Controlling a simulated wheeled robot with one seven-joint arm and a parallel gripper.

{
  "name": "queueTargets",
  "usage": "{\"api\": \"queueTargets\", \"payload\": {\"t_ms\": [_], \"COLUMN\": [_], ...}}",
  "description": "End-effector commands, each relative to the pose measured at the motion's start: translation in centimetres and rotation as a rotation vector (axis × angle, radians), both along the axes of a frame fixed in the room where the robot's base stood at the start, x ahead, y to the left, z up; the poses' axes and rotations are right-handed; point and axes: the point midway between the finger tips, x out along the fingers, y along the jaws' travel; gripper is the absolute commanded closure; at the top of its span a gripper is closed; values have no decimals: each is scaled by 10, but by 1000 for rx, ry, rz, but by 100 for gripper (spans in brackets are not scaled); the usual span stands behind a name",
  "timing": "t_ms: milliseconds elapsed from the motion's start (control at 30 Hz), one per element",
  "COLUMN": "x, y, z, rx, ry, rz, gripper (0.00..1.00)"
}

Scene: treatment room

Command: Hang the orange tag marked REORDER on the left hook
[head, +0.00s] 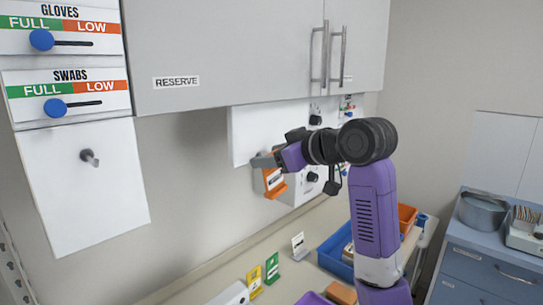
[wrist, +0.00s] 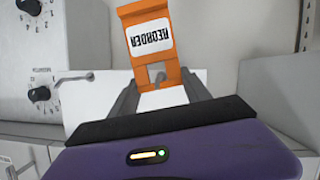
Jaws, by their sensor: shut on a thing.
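The orange tag (head: 275,185) hangs below my gripper (head: 262,160), which is shut on it. In the wrist view the tag (wrist: 150,63) is between the two fingers (wrist: 160,84), and its white label reads REORDER upside down. A grey hook (head: 90,158) sticks out of a white panel at the left of the head view, below the SWABS slider. The hook is bare, and my gripper is well to its right, apart from it.
A grey RESERVE cabinet (head: 225,50) hangs above. Yellow (head: 254,281), green (head: 272,268) and white (head: 299,247) tags stand on the counter. A blue bin (head: 334,262) is beside my arm. A control box with knobs (wrist: 40,60) is near the gripper. The wall between hook and gripper is clear.

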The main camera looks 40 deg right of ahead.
Motion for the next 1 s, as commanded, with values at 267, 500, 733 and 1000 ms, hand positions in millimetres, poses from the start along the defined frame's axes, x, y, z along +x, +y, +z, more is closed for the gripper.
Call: {"api": "queueTargets", "payload": {"t_ms": [267, 500, 733, 1000], "x": [0, 0, 0, -24], "y": [0, 0, 0, 0], "z": [0, 0, 0, 8], "rx": [0, 0, 0, -3], "ry": [-1, -1, 0, -5], "rz": [0, 0, 0, -2], "gripper": [100, 19, 19, 19]}}
